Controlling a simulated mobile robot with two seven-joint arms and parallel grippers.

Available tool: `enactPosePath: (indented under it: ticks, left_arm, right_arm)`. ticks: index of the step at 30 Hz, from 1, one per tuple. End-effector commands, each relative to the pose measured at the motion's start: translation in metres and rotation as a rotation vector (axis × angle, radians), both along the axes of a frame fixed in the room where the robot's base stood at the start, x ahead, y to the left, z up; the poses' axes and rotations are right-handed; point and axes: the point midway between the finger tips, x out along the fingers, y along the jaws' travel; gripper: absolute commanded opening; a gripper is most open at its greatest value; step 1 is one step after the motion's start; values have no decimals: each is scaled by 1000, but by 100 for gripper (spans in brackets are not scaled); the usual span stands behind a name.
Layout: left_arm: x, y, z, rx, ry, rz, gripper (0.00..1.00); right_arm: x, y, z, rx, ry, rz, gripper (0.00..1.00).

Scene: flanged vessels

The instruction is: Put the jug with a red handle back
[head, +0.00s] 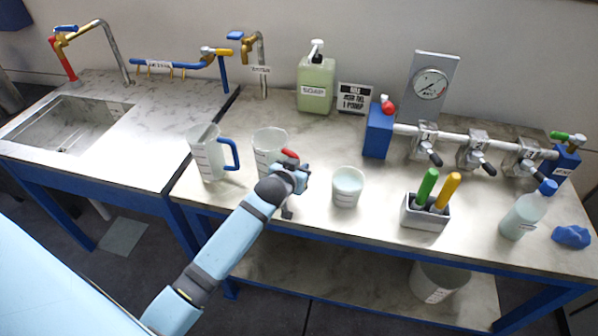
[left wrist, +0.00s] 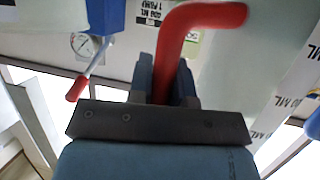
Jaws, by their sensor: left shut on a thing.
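The jug with a red handle (head: 268,143) stands upright on the workbench, a clear measuring jug with marks on its side. Its red handle shows at my gripper and, in the left wrist view, as a thick red bar (left wrist: 185,40) between the fingers. My left gripper (head: 292,172) is shut on this handle; the arm hides the lower part of the jug. The jug's marked wall also shows at the right of the wrist view. I cannot tell whether the jug's base touches the bench. My right gripper is not in view.
A blue-handled jug (head: 208,155) stands close left of it, and a white beaker (head: 347,186) to the right. A tool holder (head: 425,213), a bottle (head: 522,216) and a blue cloth (head: 571,236) lie further right. A soap bottle (head: 315,84) and valve pipe (head: 450,137) stand behind.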

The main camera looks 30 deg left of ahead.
Motion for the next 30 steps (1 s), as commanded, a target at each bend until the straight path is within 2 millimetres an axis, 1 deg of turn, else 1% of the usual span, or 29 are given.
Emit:
enactPosePath:
  ticks: [1,4,11,15,16,17,18,19,26,28,30]
  left_arm:
    - [0,0,-6,1,1,1,0]
    - [0,0,-12,1,-2,0,0]
    - [0,0,-13,1,-2,0,0]
    - [0,0,-17,0,-1,0,0]
    - [0,0,-17,0,0,0,25]
    - [0,0,-16,0,0,0,32]
    - [0,0,-16,0,0,0,41]
    - [0,0,-16,0,0,0,44]
    - [0,0,-16,0,0,0,44]
    - [0,0,-13,1,-1,0,44]
    - [-5,0,-12,0,-1,-1,44]
  right_arm:
    - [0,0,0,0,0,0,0]
    - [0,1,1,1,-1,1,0]
    - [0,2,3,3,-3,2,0]
    - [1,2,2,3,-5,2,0]
    - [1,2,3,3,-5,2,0]
    - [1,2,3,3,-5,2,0]
    - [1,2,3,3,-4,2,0]
    - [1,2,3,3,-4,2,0]
    - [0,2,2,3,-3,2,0]
    - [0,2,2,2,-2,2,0]
    - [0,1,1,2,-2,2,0]
